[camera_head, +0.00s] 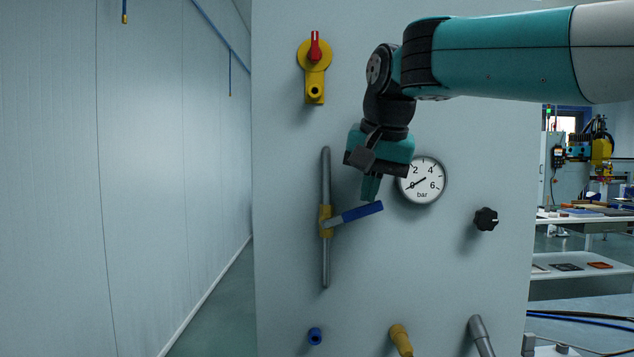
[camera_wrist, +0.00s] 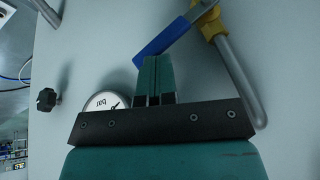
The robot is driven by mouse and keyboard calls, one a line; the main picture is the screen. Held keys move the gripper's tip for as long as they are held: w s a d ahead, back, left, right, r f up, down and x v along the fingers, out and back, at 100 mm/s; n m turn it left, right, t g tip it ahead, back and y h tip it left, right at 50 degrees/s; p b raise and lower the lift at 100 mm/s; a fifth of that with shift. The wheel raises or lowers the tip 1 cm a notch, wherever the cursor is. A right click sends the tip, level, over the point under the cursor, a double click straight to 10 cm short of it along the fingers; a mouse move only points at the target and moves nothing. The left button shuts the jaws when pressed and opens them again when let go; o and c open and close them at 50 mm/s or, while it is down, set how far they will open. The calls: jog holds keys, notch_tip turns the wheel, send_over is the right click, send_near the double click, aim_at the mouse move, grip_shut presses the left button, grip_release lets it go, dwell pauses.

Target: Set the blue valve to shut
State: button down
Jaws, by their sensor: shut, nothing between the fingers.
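The blue valve handle (camera_head: 362,212) sticks out to the right from the yellow valve body (camera_head: 326,222) on a vertical grey pipe (camera_head: 326,265). It is tilted a little upward, nearly across the pipe. My gripper (camera_head: 370,198) is shut and empty, pointing down, with its fingertips just above the handle's outer part. In the wrist view the fingertips (camera_wrist: 154,62) are close beside the blue handle (camera_wrist: 162,42); I cannot tell whether they touch. The valve body (camera_wrist: 209,22) and grey pipe (camera_wrist: 240,80) also show there.
A pressure gauge (camera_head: 422,181) is close to the right of my gripper. A red knob on a yellow fitting (camera_head: 314,70) is above left. A black knob (camera_head: 486,219) is at right. Blue, yellow and grey stubs (camera_head: 400,338) line the panel's lower part. The panel left of the pipe is clear.

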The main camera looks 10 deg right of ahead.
aim_at(381, 209)
jog(key=shift+d+f+b, duration=0.5)
jog(key=shift+d+f, duration=0.25)
jog(key=shift+f, duration=0.3)
jog(key=shift+s+d+f, duration=0.1)
jog(key=shift+d+f, duration=0.05)
jog(key=shift+f, duration=0.6)
jog(key=s+d+r+p, duration=0.3)
jog(key=s+d+r, duration=0.2)
jog(key=d+r, duration=0.4)
jog(key=s+a+f+n+g+y, duration=0.1)
jog(key=s+a+f+n, duration=0.4)
jog(key=s+f, duration=0.6)
jog(key=s+a+f+n+g+y, duration=0.2)
jog(key=s+a+f+n, duration=0.4)
jog(key=s+f, duration=0.6)
notch_tip(381, 209, down, 2)
jog(key=shift+s+a+f+g, duration=0.15)
jog(key=shift+s+g, duration=0.15)
jog(key=shift+g, duration=0.4)
